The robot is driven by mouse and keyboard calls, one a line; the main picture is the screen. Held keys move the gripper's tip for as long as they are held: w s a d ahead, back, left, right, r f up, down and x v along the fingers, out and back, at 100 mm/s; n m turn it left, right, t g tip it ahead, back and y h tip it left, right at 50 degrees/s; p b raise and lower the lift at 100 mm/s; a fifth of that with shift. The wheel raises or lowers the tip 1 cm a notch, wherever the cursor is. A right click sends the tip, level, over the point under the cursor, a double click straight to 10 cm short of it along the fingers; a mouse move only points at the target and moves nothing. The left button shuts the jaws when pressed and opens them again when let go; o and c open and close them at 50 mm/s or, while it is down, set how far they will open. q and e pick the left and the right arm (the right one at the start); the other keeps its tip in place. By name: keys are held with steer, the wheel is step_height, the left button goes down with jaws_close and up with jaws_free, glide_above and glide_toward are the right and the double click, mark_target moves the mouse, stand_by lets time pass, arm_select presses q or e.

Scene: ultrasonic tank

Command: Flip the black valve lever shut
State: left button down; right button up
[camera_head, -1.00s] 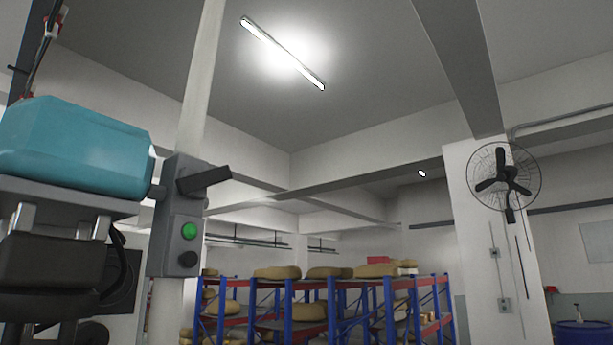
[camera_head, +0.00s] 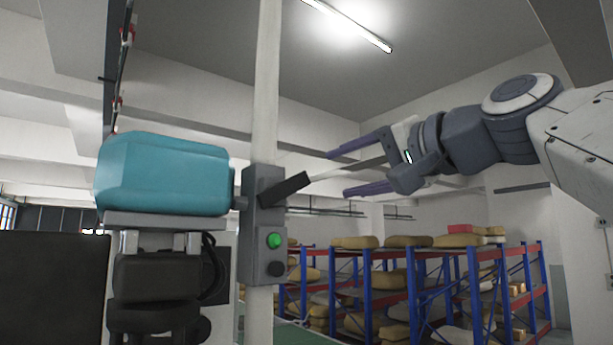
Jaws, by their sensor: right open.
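The black valve lever (camera_head: 285,190) sticks out to the right and slightly up from a grey control box (camera_head: 252,225) on a white vertical pole. The box also carries a green button (camera_head: 274,240) and a black knob (camera_head: 276,269). My right gripper (camera_head: 338,173) comes in from the right with its two purple-grey fingers spread apart and pointing left. It is empty. Its fingertips appear to the right of the lever's free end, with a visible gap in the picture. The left gripper is not in view.
A teal tank (camera_head: 163,174) sits on a grey support left of the pole. The white pole (camera_head: 266,90) rises past the box. Blue and red shelves (camera_head: 414,291) with tan sacks stand in the background. Open space lies between pole and shelves.

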mark_target(302, 180)
steer(key=p+x, duration=0.1)
steer(key=x, duration=0.2)
steer(key=p+x, duration=0.2)
steer(key=r+p+x, duration=0.1)
steer(key=x, duration=0.2)
steer(key=shift+w+a+r, duration=0.1)
steer(key=shift+w+a, duration=0.1)
steer(key=shift+w, duration=0.05)
steer(key=shift+p+x, duration=0.45)
steer(key=shift+x, duration=0.4)
steer(key=shift+s, duration=0.1)
jaws_close()
